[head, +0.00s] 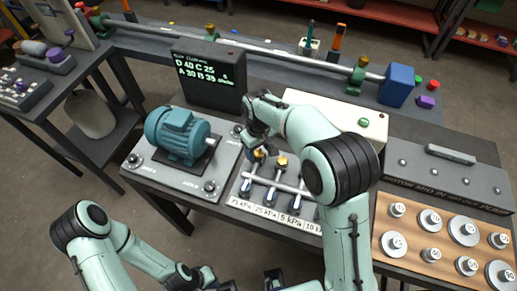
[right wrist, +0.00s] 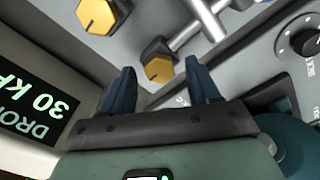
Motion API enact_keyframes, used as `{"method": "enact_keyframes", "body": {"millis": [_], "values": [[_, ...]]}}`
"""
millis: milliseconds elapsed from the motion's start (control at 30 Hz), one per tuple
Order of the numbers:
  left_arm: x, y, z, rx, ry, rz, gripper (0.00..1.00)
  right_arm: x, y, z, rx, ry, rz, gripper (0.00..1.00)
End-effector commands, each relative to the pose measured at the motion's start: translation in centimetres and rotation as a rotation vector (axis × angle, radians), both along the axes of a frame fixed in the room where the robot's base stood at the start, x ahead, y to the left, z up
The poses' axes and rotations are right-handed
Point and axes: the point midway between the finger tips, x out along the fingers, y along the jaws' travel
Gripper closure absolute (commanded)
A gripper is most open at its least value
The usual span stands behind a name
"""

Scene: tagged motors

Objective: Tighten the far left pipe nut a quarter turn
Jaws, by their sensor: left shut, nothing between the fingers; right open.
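The far left pipe nut (head: 258,154), a yellow hex nut, sits on the pipe manifold (head: 294,187). In the right wrist view the same nut (right wrist: 160,69) lies between and just beyond my fingertips. A second yellow nut (head: 281,162) is to its right and also shows at the top of the right wrist view (right wrist: 97,15). My right gripper (head: 254,145) is open at the far left nut, its fingers (right wrist: 161,78) on either side; contact cannot be told. My left gripper (head: 250,284) is shut and empty at the bottom edge, partly cut off.
A teal motor (head: 178,134) on a plate with knobs stands left of the manifold. A dark display (head: 203,75) stands behind it. A white box with a green button (head: 364,122) is behind my right arm. A wooden board (head: 424,238) with several metal weights lies at right.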

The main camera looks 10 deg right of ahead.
Motion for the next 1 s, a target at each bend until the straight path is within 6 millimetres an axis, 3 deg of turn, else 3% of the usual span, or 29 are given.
{"method": "enact_keyframes", "body": {"millis": [233,400,733,1000], "values": [[0.01,0.0,0.01,0.0,0.0,0.0,1.0,0.0,-0.01,-0.04,0.0,0.0,0.0,0.42],[0.01,0.0,0.01,0.0,0.0,0.0,1.0,0.0,-0.01,-0.02,0.0,0.0,0.0,0.95],[0.1,0.0,0.18,0.0,-0.001,0.0,1.0,0.02,-0.04,0.03,0.0,0.001,-0.032,0.95],[0.48,0.0,0.84,0.0,-0.006,0.0,1.0,0.04,-0.08,0.13,-0.001,0.001,-0.184,0.95]]}}
